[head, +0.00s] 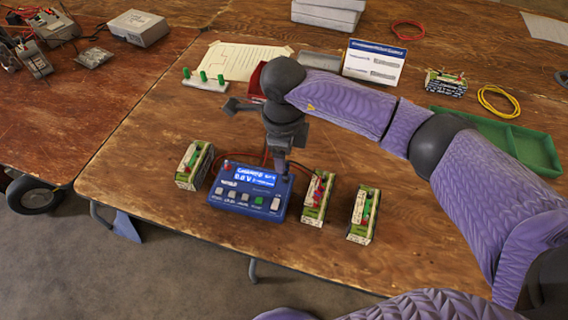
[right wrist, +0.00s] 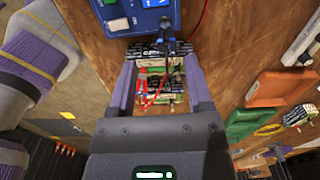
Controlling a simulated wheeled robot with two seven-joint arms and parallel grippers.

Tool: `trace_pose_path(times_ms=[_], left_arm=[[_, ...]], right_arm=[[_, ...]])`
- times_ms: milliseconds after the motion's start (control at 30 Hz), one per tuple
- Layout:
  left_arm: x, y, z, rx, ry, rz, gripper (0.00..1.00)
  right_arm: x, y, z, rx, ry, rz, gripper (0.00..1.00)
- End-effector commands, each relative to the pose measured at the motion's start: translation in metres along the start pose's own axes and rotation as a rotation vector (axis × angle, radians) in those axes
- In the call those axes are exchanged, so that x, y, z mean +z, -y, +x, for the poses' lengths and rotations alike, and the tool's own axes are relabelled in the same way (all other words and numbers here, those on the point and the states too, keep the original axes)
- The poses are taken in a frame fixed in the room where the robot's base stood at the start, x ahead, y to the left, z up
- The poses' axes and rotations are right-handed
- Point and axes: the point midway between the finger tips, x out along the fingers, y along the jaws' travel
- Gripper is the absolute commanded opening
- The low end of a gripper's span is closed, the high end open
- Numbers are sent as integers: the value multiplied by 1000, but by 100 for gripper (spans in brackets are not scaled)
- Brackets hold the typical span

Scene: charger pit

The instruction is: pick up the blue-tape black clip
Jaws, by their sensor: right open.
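The black clip with blue tape (right wrist: 172,46) seems to be the small dark and blue piece beside the blue charger (head: 248,190) in the right wrist view; in the head view I cannot make it out behind my gripper. My right gripper (head: 285,176) is open and points down at the charger's right edge. In the right wrist view its fingers (right wrist: 163,68) stand apart, with a battery pack and red leads showing between and below them. I cannot tell whether a finger touches anything. My left gripper is not in view.
Battery packs stand left (head: 195,165) and right (head: 317,197) of the charger, with another pack (head: 363,213) farther right. A green tray (head: 500,138) and a propped white card (head: 374,63) are behind. The front wood by the table edge is clear.

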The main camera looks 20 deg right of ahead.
Motion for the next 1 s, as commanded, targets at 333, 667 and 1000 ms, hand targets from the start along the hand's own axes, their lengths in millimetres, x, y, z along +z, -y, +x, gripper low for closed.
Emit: trace_pose_path(times_ms=[333,667,1000], left_arm=[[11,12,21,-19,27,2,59],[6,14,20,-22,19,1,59],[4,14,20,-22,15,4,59]], right_arm=[[-3,7,57,2,2,-2,65],[-2,7,54,1,4,-1,27],[-2,7,54,1,4,-1,0]])
